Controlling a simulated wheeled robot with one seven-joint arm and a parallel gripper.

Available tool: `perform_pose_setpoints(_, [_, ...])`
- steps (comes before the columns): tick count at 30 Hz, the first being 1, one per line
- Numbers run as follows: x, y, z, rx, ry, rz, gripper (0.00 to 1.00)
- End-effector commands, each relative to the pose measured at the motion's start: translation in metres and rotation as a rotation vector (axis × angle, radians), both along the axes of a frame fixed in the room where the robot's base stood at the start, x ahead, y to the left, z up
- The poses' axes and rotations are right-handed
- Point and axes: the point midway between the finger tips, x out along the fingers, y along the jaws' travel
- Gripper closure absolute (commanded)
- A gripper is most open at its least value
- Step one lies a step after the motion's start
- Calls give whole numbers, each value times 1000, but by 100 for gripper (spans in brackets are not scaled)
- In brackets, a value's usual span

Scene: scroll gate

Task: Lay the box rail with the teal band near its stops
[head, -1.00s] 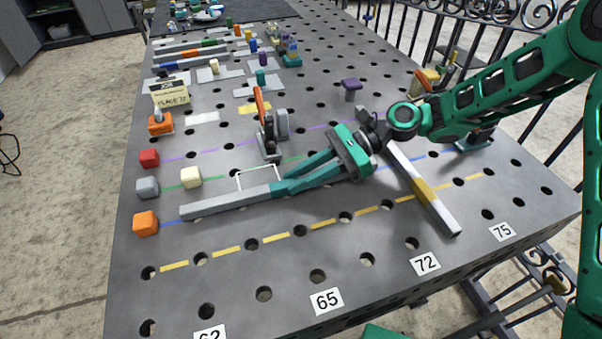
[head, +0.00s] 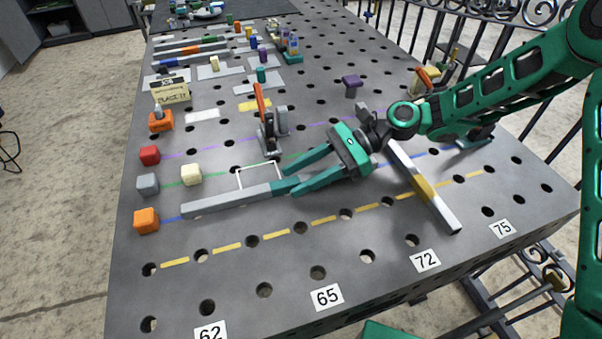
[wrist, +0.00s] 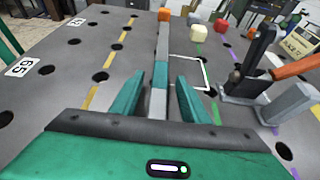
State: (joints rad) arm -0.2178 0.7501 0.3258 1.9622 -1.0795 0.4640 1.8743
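The grey box rail (head: 228,199) lies flat on the table along the blue line, its left end a short gap from the orange stop block (head: 146,220). Its teal band (head: 284,186) is at the right, beside my fingertips. My gripper (head: 289,179) is open, low over the rail's right part. In the wrist view the rail (wrist: 163,45) runs between the two spread fingers, with room on both sides. The grey (head: 147,184) and red (head: 149,155) blocks stand behind the orange one. The rail's right end is hidden by my gripper in the head view.
A grey bar with a yellow band (head: 424,188) lies at the right. The table front is clear.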

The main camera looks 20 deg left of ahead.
Motion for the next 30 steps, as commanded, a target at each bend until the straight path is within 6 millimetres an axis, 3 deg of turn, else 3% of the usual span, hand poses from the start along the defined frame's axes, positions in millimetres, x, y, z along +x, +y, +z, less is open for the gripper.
perform_pose_setpoints(8, [4, -5, 1, -2, 0, -3, 59])
perform_pose_setpoints(21, [49, -57, 30, -1, -1, -3, 59])
perform_pose_setpoints(30, [64, -76, 40, -1, 1, 0, 59])
